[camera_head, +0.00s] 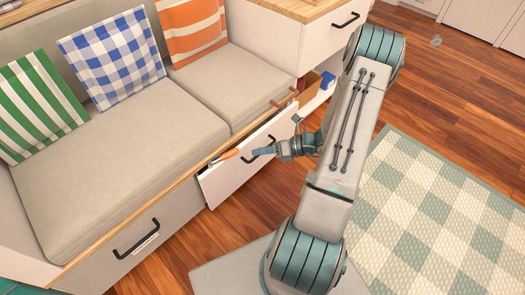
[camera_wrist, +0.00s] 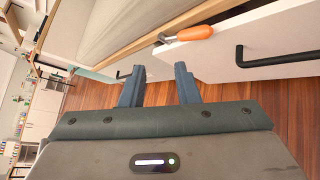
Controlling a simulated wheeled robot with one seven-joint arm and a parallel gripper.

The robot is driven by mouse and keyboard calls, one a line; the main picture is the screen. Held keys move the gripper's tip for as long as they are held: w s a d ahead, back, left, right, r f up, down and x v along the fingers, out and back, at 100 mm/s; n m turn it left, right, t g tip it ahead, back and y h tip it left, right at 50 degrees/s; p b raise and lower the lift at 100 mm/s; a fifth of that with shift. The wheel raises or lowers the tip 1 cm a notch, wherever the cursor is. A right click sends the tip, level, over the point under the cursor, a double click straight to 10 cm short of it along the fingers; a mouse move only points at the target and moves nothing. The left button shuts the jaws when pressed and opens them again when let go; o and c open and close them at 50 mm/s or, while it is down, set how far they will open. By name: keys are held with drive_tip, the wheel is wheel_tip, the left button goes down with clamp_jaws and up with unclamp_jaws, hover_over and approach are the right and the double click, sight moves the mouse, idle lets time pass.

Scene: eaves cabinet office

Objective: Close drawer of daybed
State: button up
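The daybed (camera_head: 120,140) has grey cushions and a wooden edge. Its white drawer (camera_head: 222,187) with a black handle stands partly pulled out, with its top open. An orange-handled tool (camera_head: 229,154) shows at its top edge. In the wrist view the drawer front (camera_wrist: 223,62), black handle (camera_wrist: 270,61) and orange tool (camera_wrist: 195,33) lie at the upper right. My gripper (camera_head: 262,151) is near the drawer front, beside the handle. In the wrist view my gripper (camera_wrist: 160,84) has its two fingers apart with nothing between them. Contact with the drawer cannot be told.
A second daybed drawer (camera_head: 150,245) at the left looks shut. A white cabinet (camera_head: 290,40) stands at the back, with a brown box (camera_head: 309,88) and a blue item (camera_head: 328,80) below it. A checked rug (camera_head: 440,220) lies on open wooden floor at the right.

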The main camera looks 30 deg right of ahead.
drive_tip(key=s+d+f+m+t+h, duration=0.2)
drive_tip(key=d+f+m+t+h, duration=0.6)
drive_tip(key=f+m, duration=0.6)
drive_tip(key=w+a+f+b, duration=0.1)
drive_tip(key=w, duration=0.3)
drive_tip(key=w+a+m+y+b, duration=0.1)
drive_tip(key=w, duration=0.3)
drive_tip(key=w+f+m+b, duration=0.1)
drive_tip(key=w, duration=0.3)
drive_tip(key=shift+w+a+f+g+b, duration=0.3)
drive_tip(key=shift+w+a+b, duration=0.05)
drive_tip(key=shift+w+a, duration=0.05)
